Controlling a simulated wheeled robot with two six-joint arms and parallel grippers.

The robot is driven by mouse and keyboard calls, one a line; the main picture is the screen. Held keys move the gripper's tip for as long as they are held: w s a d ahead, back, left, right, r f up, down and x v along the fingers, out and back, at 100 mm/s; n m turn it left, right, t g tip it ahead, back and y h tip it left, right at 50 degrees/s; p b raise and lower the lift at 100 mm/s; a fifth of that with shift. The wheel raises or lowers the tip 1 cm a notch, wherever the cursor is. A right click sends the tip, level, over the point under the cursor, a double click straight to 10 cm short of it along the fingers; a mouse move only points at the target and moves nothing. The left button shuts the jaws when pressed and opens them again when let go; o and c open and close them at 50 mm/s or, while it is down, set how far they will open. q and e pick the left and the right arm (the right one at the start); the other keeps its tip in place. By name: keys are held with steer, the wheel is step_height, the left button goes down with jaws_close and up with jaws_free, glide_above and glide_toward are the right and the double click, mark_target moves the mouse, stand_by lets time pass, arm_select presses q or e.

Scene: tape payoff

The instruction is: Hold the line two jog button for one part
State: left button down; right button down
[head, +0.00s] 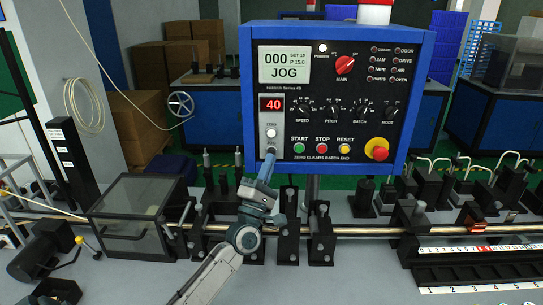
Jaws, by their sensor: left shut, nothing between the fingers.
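The blue-framed control panel (330,170) stands upright in the head view. Its screen (285,64) reads 000, SET 10, P 15.0 and JOG. A red readout (272,104) below shows 40. A pale round button (271,132) sits under the readout; its small label is too small to read surely. My left gripper (270,154) is shut and empty, its tips at the panel face just below that button. The tips cover the spot there, so a jog button behind them and any contact cannot be made out. My right gripper is not in view.
Green START (298,147), red STOP (322,147) and yellow RESET (345,147) buttons sit right of the tips. A red emergency knob (377,149) is farther right. Below run a metal rod line with black brackets (320,235), a clear-lidded box (135,215) and a ruler (480,249).

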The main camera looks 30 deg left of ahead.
arm_select(q)
steer(key=shift+w+a, duration=0.15)
steer(key=shift+w, duration=0.1)
stand_by(1.9)
steer(key=shift+w+a, duration=0.2)
steer(key=shift+w, duration=0.1)
steer(key=shift+w+a+b, duration=0.2)
steer(key=shift+w+b, duration=0.1)
steer(key=shift+b, duration=0.1)
stand_by(5.1)
